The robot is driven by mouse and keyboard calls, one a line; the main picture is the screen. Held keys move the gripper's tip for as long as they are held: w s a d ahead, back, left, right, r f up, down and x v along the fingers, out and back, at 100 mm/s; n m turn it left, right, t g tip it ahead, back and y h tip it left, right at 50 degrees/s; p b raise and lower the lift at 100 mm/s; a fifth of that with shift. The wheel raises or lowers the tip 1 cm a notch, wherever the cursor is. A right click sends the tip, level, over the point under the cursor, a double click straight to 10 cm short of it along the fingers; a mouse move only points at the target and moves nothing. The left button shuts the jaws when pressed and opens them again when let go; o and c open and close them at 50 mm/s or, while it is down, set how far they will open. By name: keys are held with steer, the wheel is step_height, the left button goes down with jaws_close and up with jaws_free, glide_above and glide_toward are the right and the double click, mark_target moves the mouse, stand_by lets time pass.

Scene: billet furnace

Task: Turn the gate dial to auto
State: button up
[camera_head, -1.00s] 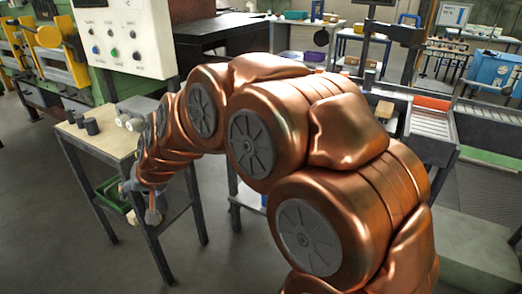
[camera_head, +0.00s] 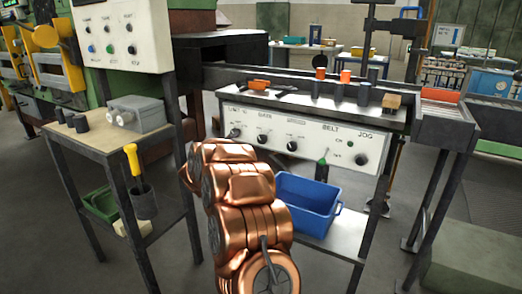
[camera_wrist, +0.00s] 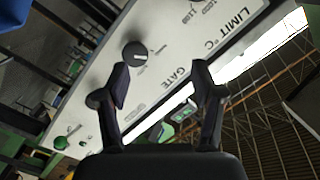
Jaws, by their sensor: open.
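The gate dial (camera_wrist: 135,54) is a round dark knob with a white pointer mark on a pale panel (camera_wrist: 95,100). The word GATE is printed beside it. In the head view the panel (camera_head: 310,142) faces me under the conveyor, with the gate dial (camera_head: 262,138) second from the left. My gripper (camera_wrist: 162,68) is open and empty in the wrist view, its fingers spread before the panel. The left fingertip overlaps the dial's lower edge in the picture; I cannot tell if they touch. My arm hides most of my gripper in the head view.
Other dials flank the gate dial, including the limit dial (camera_head: 233,132) to its left. A blue crate (camera_head: 306,204) stands on the shelf below.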

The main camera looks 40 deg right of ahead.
mark_target(261, 140)
steer(key=shift+m+g+h, duration=0.7)
steer(key=shift+g, duration=0.2)
steer(key=shift+s+d+f+b, duration=0.1)
steer(key=shift+d+f+b, duration=0.15)
steer(key=shift+d, duration=1.45)
steer(key=shift+d+f+b, duration=0.1)
steer(key=shift+d+f, duration=0.2)
steer(key=shift+d, duration=1.45)
steer(key=shift+s+d+f+b, duration=0.1)
steer(key=shift+d+f+b, duration=0.15)
steer(key=shift+d, duration=1.45)
steer(key=c, duration=1.1)
